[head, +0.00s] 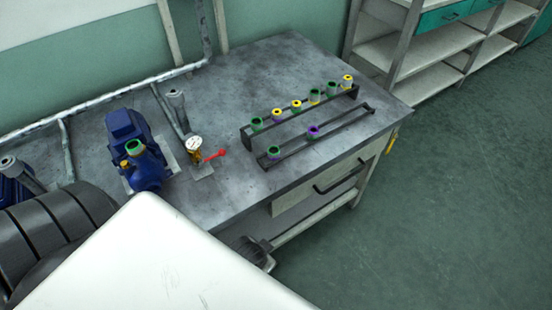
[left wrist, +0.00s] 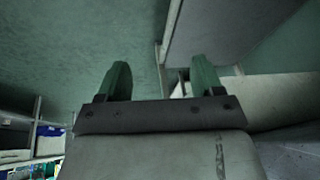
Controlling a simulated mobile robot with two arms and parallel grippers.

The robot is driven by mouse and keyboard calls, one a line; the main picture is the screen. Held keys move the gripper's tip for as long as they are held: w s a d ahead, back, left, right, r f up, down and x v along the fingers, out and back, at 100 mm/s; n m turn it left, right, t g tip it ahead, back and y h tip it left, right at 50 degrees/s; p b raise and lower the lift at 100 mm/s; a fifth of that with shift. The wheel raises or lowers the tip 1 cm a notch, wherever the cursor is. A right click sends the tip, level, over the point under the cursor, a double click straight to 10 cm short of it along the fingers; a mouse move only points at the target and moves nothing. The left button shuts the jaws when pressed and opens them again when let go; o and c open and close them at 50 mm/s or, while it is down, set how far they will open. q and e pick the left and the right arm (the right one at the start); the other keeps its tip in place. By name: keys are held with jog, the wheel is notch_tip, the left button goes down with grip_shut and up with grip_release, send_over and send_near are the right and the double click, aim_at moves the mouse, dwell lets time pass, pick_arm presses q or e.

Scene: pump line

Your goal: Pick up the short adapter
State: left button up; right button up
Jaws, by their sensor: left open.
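Several small adapters stand in a dark two-rail rack (head: 298,140) on the grey workbench. The back rail holds several, including a green and purple one (head: 257,124), a yellow one (head: 296,106) and a yellow-topped pale one (head: 347,82). The front rail holds a green and purple one (head: 273,152) and a purple one (head: 312,131). I cannot tell for sure which is the short adapter. My left gripper (left wrist: 161,80) is open and empty, its green fingers apart, with no adapter in its wrist view. My right gripper is not in view.
A blue pump (head: 142,165) with a green-rimmed port and a gauge with a red-handled valve (head: 205,155) stand left of the rack. The bench top (head: 240,75) behind the rack is clear. A shelf unit (head: 430,45) stands at the back right, with open floor before it.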

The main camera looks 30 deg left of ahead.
pick_arm(q)
jog(key=w+a+r+m+t+y+b, duration=0.1)
jog(key=w+r+t, duration=0.6)
jog(key=r, duration=0.4)
jog(key=w+a+r+t+y+b, duration=0.15)
jog(key=w+r+t, duration=0.25)
jog(key=w+r, duration=0.6)
jog(key=w+d+r+m+t+h, duration=0.2)
jog(key=d+r+m+t+h, duration=0.1)
jog(key=r+m+h, duration=0.2)
jog(key=w+d+r+m+t+h, duration=0.2)
jog(key=d+r+m+h, duration=0.2)
jog(key=r+h, duration=0.2)
jog(key=m+g+y, duration=0.8)
jog(key=m+g, duration=0.5)
jog(key=g, duration=0.7)
send_near(274, 151)
jog(key=f, duration=0.4)
jog(key=shift+w+a+f, duration=0.1)
jog(key=shift+a+f, duration=0.05)
jog(key=shift+a, duration=0.05)
jog(key=shift+d+f, duration=0.15)
jog(key=shift+f, duration=2.8)
jog(key=c, duration=1)
jog(key=shift+c, duration=0.2)
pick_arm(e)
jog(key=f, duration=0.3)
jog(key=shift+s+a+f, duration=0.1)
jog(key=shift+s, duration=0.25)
